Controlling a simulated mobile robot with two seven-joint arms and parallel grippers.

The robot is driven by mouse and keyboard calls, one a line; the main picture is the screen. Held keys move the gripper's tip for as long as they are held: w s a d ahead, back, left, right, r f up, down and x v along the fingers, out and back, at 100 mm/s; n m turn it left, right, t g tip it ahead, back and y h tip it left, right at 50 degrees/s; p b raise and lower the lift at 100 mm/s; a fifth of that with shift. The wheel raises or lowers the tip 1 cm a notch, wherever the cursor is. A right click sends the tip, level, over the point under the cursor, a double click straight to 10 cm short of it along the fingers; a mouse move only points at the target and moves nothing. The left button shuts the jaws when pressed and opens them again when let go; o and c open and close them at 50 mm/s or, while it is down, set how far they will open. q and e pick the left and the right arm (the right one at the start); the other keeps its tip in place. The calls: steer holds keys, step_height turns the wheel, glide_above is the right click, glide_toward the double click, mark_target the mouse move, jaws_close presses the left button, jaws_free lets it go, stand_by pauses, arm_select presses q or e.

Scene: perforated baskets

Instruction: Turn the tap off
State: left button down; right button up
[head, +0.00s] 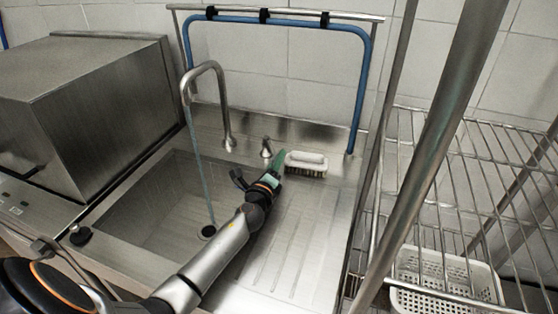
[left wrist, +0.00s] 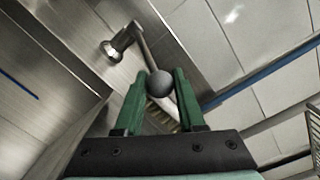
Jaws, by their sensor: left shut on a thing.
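The tap's curved metal spout (head: 208,68) stands at the back of the sink, and a thin stream of water (head: 203,165) falls from it toward the drain. The small metal tap handle (head: 266,148) is right of the spout's base. My left gripper (head: 278,160) reaches over the sink to this handle. In the left wrist view, its green fingers (left wrist: 160,84) are shut on the handle's dark ball knob (left wrist: 160,83). My right gripper is out of view.
A white brush (head: 306,160) lies just right of my left gripper. The sink basin (head: 150,215) is empty apart from the water. A blue pipe frame (head: 365,80) stands behind. A wire rack (head: 490,170) with a white perforated basket (head: 415,290) is at right.

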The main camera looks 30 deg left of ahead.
arm_select(q)
steer(key=shift+s+a+f+m+t+h, duration=0.15)
steer(key=shift+s+a+m+h, duration=0.2)
steer(key=shift+h, duration=0.25)
steer(key=shift+s+a+m+t+h, duration=0.2)
steer(key=shift+m+h, duration=0.15)
steer(key=shift+h, duration=0.25)
steer(key=s+a+m+h+b, duration=0.1)
steer(key=m+h+b, duration=0.1)
steer(key=h+b, duration=0.1)
steer(key=a+m+h+b, duration=0.2)
steer(key=h+b, duration=0.1)
steer(key=s+a+m+g+h+b, duration=0.1)
steer(key=a+m+h+b, duration=0.1)
steer(key=h+b, duration=0.1)
steer(key=shift+s, duration=0.3)
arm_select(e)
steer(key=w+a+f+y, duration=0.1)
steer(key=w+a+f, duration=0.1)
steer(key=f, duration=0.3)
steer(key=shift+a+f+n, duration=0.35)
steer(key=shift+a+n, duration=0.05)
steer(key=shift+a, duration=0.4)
arm_select(q)
steer(key=c, duration=0.5)
jaws_free()
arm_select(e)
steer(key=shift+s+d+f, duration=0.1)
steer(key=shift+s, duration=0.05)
